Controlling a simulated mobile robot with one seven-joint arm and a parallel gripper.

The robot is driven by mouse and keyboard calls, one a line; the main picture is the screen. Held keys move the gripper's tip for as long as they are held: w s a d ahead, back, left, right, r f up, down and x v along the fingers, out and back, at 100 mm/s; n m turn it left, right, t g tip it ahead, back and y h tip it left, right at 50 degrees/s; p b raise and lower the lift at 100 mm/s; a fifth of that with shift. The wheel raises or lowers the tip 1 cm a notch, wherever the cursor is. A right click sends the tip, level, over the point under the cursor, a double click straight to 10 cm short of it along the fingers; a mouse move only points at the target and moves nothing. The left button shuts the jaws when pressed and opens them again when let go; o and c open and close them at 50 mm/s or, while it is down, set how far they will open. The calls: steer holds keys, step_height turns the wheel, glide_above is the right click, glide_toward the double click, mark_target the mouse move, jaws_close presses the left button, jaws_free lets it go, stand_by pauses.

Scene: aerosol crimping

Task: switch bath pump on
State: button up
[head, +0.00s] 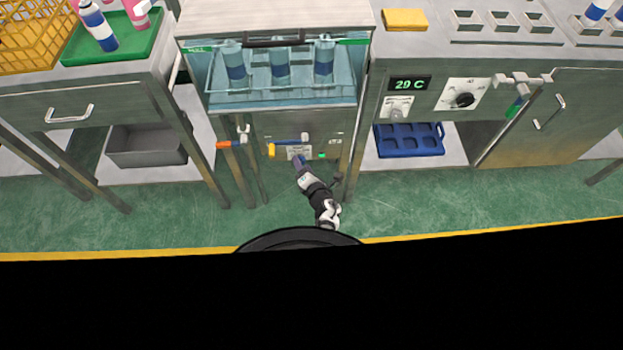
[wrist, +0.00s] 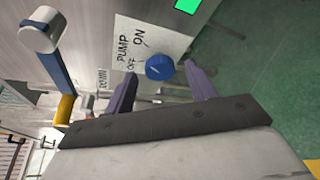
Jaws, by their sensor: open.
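The pump switch is a round blue knob (wrist: 159,67) on a white plate (wrist: 148,42) marked PUMP, ON and OFF. I cannot tell clearly which mark its pointer faces. My gripper (wrist: 160,72) is open, with one purple finger on each side of the knob; whether they touch it I cannot tell. In the head view my gripper (head: 298,161) is at the front panel of the water bath (head: 280,92), just below the plate (head: 300,150). The knob is hidden there.
A blue-handled lever (wrist: 58,68) with a yellow collar (wrist: 65,108) is left of the knob. A green lit square (wrist: 188,5) is above the plate. Another lever with an orange tip (head: 223,144) is at the bath's left. Several cans stand in the bath. The floor (head: 400,200) in front is clear.

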steer(key=p+v, duration=0.1)
steer(key=v, duration=1.1)
steer(key=shift+s+d, duration=0.1)
